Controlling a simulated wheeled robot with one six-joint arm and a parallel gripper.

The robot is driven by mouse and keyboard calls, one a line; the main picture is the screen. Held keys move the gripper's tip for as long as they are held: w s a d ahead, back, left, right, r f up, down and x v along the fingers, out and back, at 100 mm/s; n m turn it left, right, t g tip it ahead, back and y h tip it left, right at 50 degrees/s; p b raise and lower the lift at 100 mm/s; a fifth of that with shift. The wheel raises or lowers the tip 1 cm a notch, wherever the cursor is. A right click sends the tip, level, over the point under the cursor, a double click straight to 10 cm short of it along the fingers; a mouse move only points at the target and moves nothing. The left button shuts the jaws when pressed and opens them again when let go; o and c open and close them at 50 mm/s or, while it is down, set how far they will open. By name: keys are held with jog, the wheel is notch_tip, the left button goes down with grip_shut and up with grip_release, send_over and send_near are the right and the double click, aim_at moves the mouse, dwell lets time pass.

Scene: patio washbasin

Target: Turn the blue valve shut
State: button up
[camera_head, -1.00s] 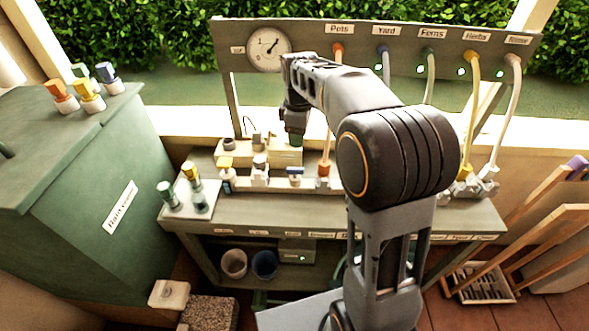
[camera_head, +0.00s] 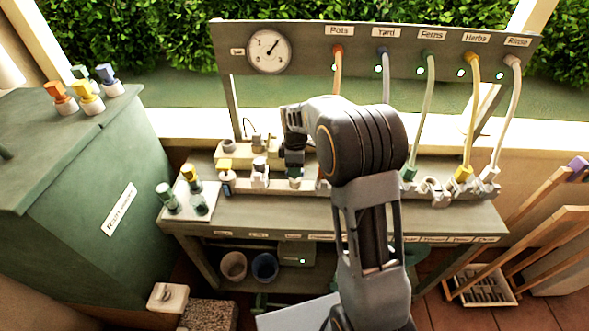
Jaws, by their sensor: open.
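A row of small valves stands on the bench's manifold rail. My gripper (camera_head: 294,168) points down over the valve just left of my forearm. Only a pale lower part of this valve (camera_head: 295,183) shows beneath the dark fingers; its blue handle is hidden. The jaws are open, but I cannot tell whether they are around the handle or above it. My forearm hides part of the rail to the right.
A pressure gauge (camera_head: 269,51) and labelled hoses are on the back panel. Spare valves stand on a white plate (camera_head: 203,209) at the bench's left. A green cabinet (camera_head: 110,190) with coloured knobs stands further left. Pots, including a blue pot (camera_head: 265,267), sit on the lower shelf.

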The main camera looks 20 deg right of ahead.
jog(key=shift+f, duration=0.6)
grip_shut()
